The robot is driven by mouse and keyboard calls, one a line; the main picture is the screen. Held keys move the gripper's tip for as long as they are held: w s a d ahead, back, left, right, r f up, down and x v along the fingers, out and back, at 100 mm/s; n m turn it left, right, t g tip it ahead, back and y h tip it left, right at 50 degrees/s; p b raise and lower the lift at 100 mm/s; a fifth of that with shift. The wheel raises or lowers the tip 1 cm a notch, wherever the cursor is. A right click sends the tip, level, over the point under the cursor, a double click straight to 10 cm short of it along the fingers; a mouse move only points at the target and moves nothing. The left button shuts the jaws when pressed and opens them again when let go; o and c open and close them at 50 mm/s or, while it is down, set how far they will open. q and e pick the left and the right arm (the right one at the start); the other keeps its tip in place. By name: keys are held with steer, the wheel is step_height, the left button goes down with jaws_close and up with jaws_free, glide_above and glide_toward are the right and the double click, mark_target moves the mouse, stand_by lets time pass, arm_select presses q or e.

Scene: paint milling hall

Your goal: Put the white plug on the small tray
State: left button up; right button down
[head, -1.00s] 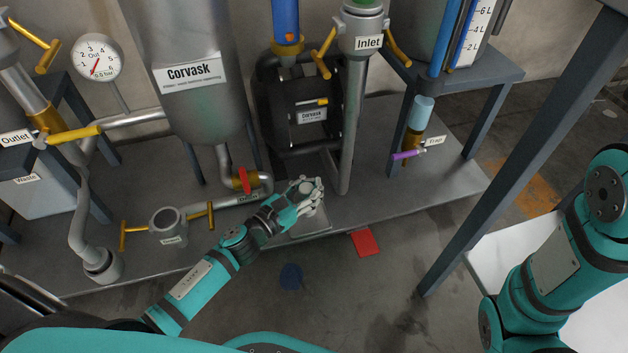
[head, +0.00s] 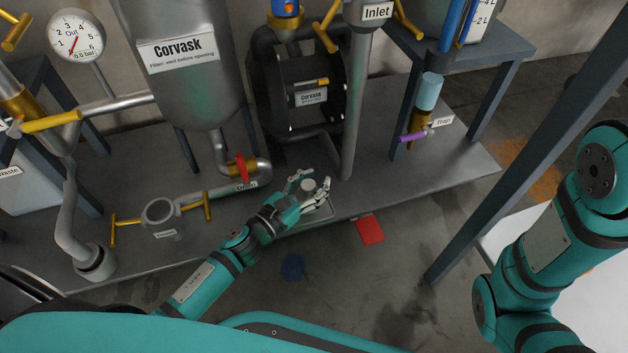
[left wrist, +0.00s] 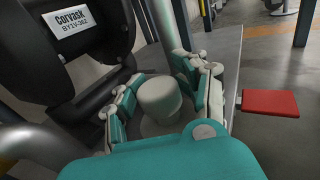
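The white plug (head: 308,184) is a short pale cylinder with a rounded top. In the left wrist view the plug (left wrist: 159,97) sits between the open fingers (left wrist: 160,95), with gaps visible on both sides. My right gripper is out of view; only my right arm shows.
The Inlet pipe (head: 355,110) rises just behind the gripper, near the black Corvask housing (head: 308,85). A red-handled drain valve (head: 242,168) is to the left.

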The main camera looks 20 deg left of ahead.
arm_select(q)
steer(key=shift+r, duration=0.2)
steer(key=v, duration=1.1)
steer(key=shift+s+f+b, duration=0.15)
steer(key=shift+b, duration=0.25)
steer(key=shift+s+a, duration=0.2)
steer(key=shift+s, duration=0.1)
